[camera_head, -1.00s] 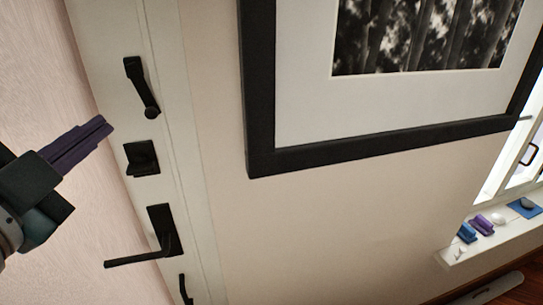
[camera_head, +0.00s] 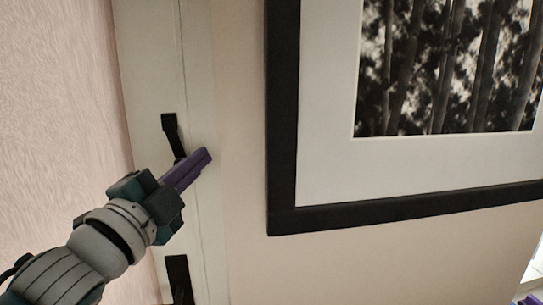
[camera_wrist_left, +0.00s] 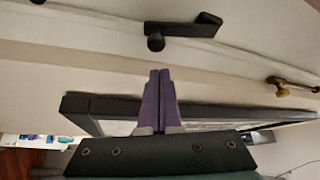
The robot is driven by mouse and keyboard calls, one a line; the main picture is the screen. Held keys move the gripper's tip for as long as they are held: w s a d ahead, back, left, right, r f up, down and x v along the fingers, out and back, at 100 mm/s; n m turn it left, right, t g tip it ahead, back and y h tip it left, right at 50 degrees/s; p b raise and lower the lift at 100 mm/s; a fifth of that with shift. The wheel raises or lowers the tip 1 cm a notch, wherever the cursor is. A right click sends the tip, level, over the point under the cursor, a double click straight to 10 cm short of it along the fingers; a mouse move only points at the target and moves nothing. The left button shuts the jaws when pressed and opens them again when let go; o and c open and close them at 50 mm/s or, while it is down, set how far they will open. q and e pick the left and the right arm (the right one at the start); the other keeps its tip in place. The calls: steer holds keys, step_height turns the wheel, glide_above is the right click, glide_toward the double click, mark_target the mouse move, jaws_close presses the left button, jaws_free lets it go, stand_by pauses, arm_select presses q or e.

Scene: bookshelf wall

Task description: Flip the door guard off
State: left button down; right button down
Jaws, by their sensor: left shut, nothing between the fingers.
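The door guard (camera_head: 170,124) is a black fitting with a short arm, mounted on the white door or frame strip in the head view. Its lower end is hidden behind my left gripper (camera_head: 207,156). In the left wrist view the guard (camera_wrist_left: 190,29) shows whole, its arm running from a flat plate to a round knob. My left gripper's purple fingers (camera_wrist_left: 159,73) are shut and empty. Their tips lie just below the knob in that view, with a small gap in the picture; contact cannot be told.
A large black-framed picture (camera_head: 281,130) hangs on the wall to the right. A brass-coloured fitting (camera_wrist_left: 280,83) shows at right in the left wrist view.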

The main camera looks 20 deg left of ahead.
arm_select(q)
steer(key=shift+s+a+f, duration=0.2)
steer(key=shift+a+f, duration=0.05)
steer(key=shift+a, duration=0.2)
steer(key=shift+s+a+f, duration=0.15)
steer(key=shift+a+f, duration=0.05)
steer(key=shift+a, duration=0.25)
steer(key=m+p, duration=0.1)
steer(key=s+a+m+g+p, duration=0.1)
steer(key=m+p, duration=0.1)
steer(key=shift+a+f+g+h, duration=0.2)
steer(key=shift+a+g+h, duration=0.1)
steer(key=shift+h, duration=0.1)
steer(key=shift+w+d, duration=0.1)
